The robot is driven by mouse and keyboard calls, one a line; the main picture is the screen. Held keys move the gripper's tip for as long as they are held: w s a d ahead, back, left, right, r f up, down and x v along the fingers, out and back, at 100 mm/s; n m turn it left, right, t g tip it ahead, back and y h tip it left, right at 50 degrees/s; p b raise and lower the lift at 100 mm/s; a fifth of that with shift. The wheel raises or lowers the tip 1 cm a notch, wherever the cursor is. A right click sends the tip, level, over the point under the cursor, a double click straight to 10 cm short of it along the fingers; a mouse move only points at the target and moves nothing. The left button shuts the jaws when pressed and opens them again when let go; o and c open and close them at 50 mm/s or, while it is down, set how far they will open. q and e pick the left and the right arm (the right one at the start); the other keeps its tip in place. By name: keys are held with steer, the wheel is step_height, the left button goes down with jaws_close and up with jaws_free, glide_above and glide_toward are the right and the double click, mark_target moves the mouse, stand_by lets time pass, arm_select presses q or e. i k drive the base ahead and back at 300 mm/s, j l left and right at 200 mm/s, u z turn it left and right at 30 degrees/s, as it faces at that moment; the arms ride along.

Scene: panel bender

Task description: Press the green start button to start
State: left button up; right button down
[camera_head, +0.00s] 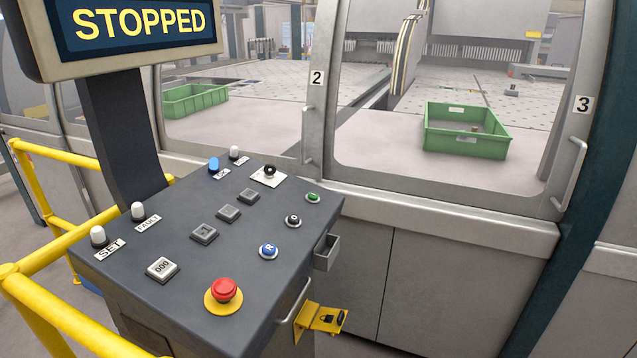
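A small round green button (313,197) sits near the right back edge of the dark grey control panel (185,278). A black button (293,220) and a blue button marked R (268,251) lie in front of it. A red mushroom button (224,290) on a yellow ring stands near the panel's front. The display (143,24) above the panel reads STOPPED. Nothing covers the green button. Neither of my grippers is in view.
Yellow rails (60,225) run along the panel's left side. A yellow bracket (322,318) and a small grey box (327,252) stick out on its right. Behind stand machine doors (317,110) with windows. Green crates (466,131) sit behind the glass.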

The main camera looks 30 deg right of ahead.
mark_target(313, 196)
steer(key=i+l+u, duration=0.1)
steer(key=l+u, duration=0.15)
steer(key=l, duration=0.95)
steer(key=l+u, duration=0.3)
steer(key=l, duration=0.9)
steer(key=k, duration=0.05)
